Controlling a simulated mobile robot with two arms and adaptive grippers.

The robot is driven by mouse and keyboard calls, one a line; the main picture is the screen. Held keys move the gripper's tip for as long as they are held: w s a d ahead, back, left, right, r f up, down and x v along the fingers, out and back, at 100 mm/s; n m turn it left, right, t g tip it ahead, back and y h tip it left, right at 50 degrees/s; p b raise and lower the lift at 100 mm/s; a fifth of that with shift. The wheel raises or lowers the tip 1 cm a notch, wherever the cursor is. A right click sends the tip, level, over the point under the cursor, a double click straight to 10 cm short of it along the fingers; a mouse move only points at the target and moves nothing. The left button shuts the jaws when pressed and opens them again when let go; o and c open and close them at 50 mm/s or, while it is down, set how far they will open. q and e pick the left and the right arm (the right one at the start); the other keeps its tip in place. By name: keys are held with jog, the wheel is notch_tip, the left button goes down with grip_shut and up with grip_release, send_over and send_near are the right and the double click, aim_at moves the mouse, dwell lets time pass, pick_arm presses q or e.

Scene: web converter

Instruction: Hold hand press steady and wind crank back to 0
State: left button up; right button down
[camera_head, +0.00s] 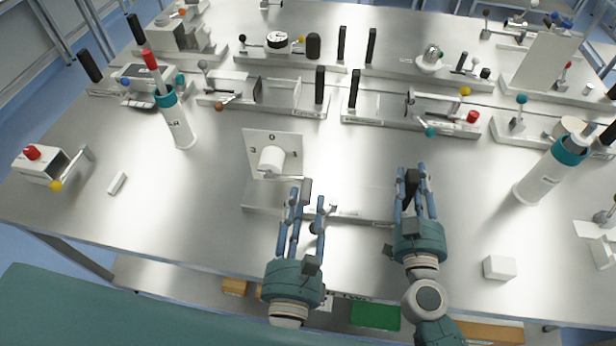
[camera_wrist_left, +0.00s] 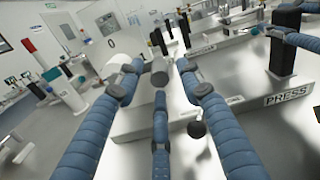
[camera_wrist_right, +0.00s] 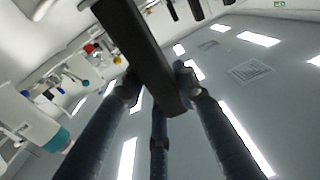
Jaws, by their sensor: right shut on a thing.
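The hand press has a pale base (camera_head: 262,196) and an upright dial plate (camera_head: 287,139) marked 3 and 0. A white drum (camera_head: 271,159) sits on the plate, with a thin crank arm (camera_head: 285,177) running right to a dark grey crank grip (camera_head: 306,187). My left gripper (camera_head: 308,198) is at this grip with its fingers apart; the left wrist view shows the grip's round end (camera_wrist_left: 160,73) between them, contact unclear. My right gripper (camera_head: 412,180) is shut on the press's black upright handle (camera_wrist_right: 145,50). The left wrist view shows a PRESS label (camera_wrist_left: 287,94).
Teal-topped cylinders stand to the left (camera_head: 178,122) and right (camera_head: 548,176). Several fixtures with black handles line the back of the metal table. A white block (camera_head: 499,267) lies at the front right. The table left of the press is mostly clear.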

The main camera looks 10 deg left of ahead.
aim_at(308, 178)
pick_arm(q)
jog(key=w, duration=0.7)
jog(key=shift+w+a, duration=0.1)
jog(key=shift+a, duration=0.1)
jog(key=shift+f, duration=0.1)
grip_shut()
